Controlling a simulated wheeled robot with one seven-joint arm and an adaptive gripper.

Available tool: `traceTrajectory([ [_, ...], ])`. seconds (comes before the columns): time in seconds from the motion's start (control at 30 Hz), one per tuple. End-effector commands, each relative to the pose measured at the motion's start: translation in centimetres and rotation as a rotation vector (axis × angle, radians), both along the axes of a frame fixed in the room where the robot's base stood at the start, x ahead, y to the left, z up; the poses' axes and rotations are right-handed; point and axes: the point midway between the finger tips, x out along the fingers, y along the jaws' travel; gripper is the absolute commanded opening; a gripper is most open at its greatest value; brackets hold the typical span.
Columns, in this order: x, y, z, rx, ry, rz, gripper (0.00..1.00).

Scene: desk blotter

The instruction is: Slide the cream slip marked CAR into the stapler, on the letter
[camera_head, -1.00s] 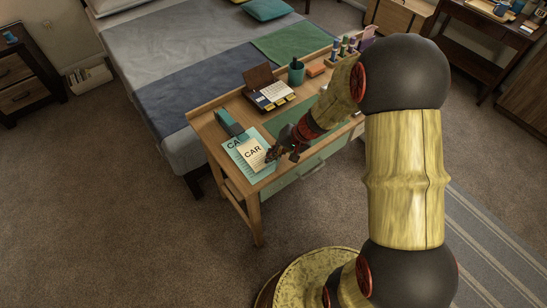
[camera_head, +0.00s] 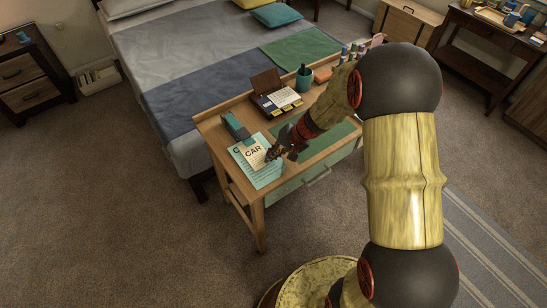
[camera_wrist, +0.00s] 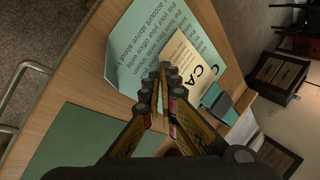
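The cream slip (camera_head: 255,155) marked CAR lies over the pale teal letter (camera_head: 263,178) on the desk. The slip also shows in the wrist view (camera_wrist: 188,62), over the letter (camera_wrist: 143,35). The teal stapler (camera_head: 235,126) stands at the letter's upper left in the head view. It shows right of the slip in the wrist view (camera_wrist: 213,96). The slip's edge is close to the stapler; I cannot tell whether it is between the jaws. My gripper (camera_head: 273,154) is at the slip's right edge, with its fingers (camera_wrist: 164,80) closed on that edge.
A green blotter (camera_head: 325,140) lies right of the letter, under my arm. The desk's left front edge is near the letter.

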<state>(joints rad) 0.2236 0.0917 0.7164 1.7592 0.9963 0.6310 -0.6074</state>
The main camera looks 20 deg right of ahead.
Motion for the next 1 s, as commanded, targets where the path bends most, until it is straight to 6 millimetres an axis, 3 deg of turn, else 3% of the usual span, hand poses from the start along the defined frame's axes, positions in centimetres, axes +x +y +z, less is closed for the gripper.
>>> traceTrajectory([
  [0.77,1.6,0.6,-0.2,0.0,0.0,0.0,0.0],
  [1.0,1.6,0.5,-0.2,0.0,0.0,0.0,0.13],
])
